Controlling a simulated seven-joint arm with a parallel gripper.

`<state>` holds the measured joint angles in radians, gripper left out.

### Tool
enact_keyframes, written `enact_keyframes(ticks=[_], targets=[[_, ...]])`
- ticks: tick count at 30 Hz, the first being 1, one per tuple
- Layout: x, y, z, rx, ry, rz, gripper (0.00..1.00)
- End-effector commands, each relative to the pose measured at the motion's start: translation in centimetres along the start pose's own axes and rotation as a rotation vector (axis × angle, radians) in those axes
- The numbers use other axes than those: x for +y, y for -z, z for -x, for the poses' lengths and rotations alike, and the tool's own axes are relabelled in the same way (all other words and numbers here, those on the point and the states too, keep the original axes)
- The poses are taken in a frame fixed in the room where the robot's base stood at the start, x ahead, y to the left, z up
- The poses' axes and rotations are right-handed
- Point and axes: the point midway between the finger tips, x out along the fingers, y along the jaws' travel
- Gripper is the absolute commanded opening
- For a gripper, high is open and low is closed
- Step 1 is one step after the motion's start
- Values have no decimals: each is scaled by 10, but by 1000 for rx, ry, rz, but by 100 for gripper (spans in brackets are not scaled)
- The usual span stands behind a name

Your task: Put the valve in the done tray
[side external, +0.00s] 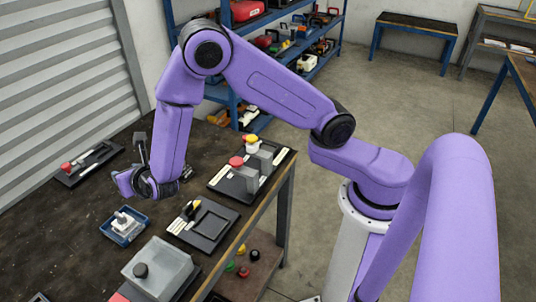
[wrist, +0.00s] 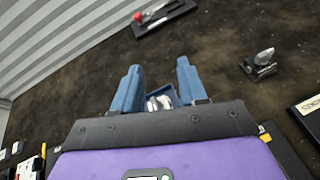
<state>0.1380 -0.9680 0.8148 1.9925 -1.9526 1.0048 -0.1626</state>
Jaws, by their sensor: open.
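A small blue tray (side external: 110,235) sits on the dark table, left of centre in the side view. A white fitting (side external: 123,221), which looks like the valve, lies inside it. In the wrist view the tray (wrist: 173,91) and the white fitting (wrist: 160,103) show between and beyond the blue fingers, partly hidden by my gripper's body. My gripper (wrist: 158,72) is open, with no object seen held between its fingers. In the side view my gripper (side external: 143,184) is beyond the tray; its fingertips are hard to make out.
A dark frame plate (side external: 207,224) and a grey lidded box (side external: 160,268) stand near the tray. A plate with red and yellow knobs (side external: 252,172) is to the right. A red-knobbed plate (side external: 90,163) lies at the back left. A small metal piece (wrist: 262,62) stands on bare table.

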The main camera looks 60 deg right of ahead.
Motion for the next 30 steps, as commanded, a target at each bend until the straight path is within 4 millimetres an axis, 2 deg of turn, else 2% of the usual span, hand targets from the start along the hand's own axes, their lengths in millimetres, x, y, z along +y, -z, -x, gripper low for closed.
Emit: enact_keyframes(ticks=[1, 4, 7, 11, 15, 21, 27, 30], targets=[[-14, -16, 13, 4, 49, -85, 42], [-44, -34, 41, 30, 159, -253, 42], [-75, -44, 72, 68, 267, -425, 42], [-113, -47, 116, 138, 404, -643, 42], [-151, -40, 168, 235, 552, -874, 42], [-192, -18, 248, 421, 769, -1178, 42], [-216, 2, 317, 605, 963, -1392, 42], [-220, 7, 339, 666, 1027, -1448, 42]])
